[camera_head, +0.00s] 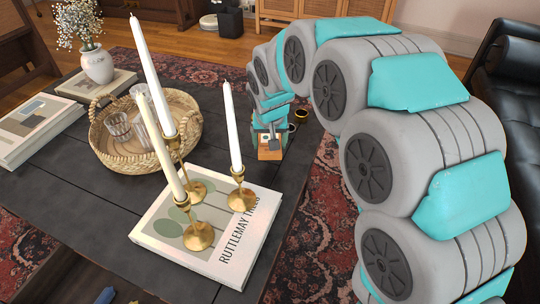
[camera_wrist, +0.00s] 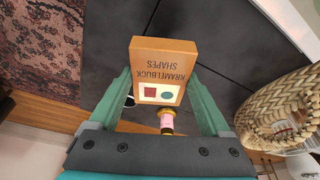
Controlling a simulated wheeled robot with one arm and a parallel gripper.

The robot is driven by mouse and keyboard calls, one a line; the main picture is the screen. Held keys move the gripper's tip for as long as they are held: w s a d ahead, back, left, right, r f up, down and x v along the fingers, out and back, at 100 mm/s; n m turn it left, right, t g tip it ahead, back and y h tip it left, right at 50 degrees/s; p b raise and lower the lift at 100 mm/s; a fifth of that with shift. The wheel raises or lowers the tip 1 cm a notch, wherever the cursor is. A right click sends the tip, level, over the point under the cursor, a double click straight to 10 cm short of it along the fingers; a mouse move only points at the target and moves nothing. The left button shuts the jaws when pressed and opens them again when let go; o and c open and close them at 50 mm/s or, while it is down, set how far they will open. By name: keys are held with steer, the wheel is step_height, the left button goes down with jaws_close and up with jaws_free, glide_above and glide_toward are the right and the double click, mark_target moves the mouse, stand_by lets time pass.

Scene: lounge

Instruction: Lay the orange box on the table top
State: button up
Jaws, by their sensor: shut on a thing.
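The orange box (camera_wrist: 160,62), with printed lettering and a label with a square and a circle, sits between the two teal fingers of my gripper (camera_wrist: 163,88) in the wrist view. My gripper is shut on it. In the head view the box (camera_head: 270,154) shows small below my gripper (camera_head: 271,136), near the right side of the dark table top (camera_head: 100,180). The table top (camera_wrist: 110,35) is behind the box in the wrist view. I cannot tell whether the box touches it.
A large book (camera_head: 160,244) with brass candlesticks and candles stands at the table's front. A woven basket tray (camera_head: 190,140) with glasses is left of my gripper; the basket (camera_wrist: 262,105) is at right in the wrist view. A small pink and gold item (camera_wrist: 166,120) shows beside the box.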

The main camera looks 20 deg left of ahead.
mark_target(270, 162)
steer(key=shift+f, duration=2.9)
steer(key=shift+f, duration=0.15)
steer(key=o, duration=1.2)
steer(key=shift+o, duration=0.2)
steer(key=v, duration=1.2)
steer(key=shift+b, duration=0.4)
steer(key=shift+d, duration=0.1)
